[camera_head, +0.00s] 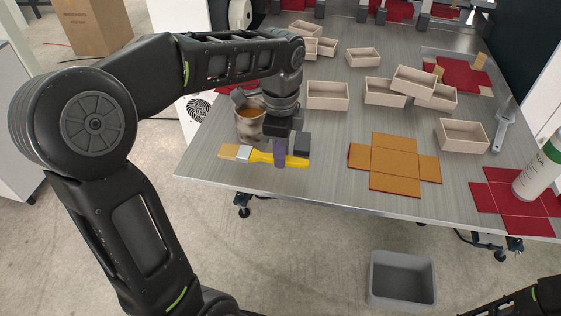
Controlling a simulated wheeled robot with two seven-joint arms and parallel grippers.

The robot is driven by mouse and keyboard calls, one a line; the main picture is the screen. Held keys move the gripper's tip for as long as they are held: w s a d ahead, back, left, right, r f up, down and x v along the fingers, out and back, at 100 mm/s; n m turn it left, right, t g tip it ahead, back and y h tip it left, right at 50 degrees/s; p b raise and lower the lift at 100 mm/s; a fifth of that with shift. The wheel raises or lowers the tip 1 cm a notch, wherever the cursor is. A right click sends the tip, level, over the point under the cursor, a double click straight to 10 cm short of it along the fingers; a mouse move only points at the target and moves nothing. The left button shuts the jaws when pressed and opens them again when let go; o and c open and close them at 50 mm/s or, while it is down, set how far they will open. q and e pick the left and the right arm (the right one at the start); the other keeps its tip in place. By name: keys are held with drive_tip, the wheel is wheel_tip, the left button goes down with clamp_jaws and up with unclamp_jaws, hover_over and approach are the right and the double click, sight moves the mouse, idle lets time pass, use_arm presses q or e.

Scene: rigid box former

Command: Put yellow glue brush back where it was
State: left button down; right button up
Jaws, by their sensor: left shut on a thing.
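The yellow glue brush (262,157) is in the camera_head view near the table's front left edge. Its pale bristles point left, behind a light ferrule, and its yellow handle points right. My left gripper (280,157) comes down from above and is shut on the handle, hiding part of it. I cannot tell whether the brush touches the table. A glue pot (249,128) with amber content stands just behind the brush, partly hidden by my left arm. My right gripper is out of the picture; only part of that arm shows at the bottom right.
An orange cross-shaped blank (395,163) lies right of the brush. Several pale open boxes, including one box (327,95), stand behind. A white and green bottle (538,170) stands on a red blank (490,198) at right. A grey bin (402,280) is on the floor.

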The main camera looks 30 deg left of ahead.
use_arm(q)
wheel_tip(320, 180, down, 3)
drive_tip(key=shift+f, duration=0.35)
idle(0.3)
drive_tip(key=shift+f, duration=0.2)
drive_tip(key=c, duration=1.3)
unclamp_jaws()
drive_tip(key=shift+r, duration=0.1)
drive_tip(key=shift+o, duration=0.2)
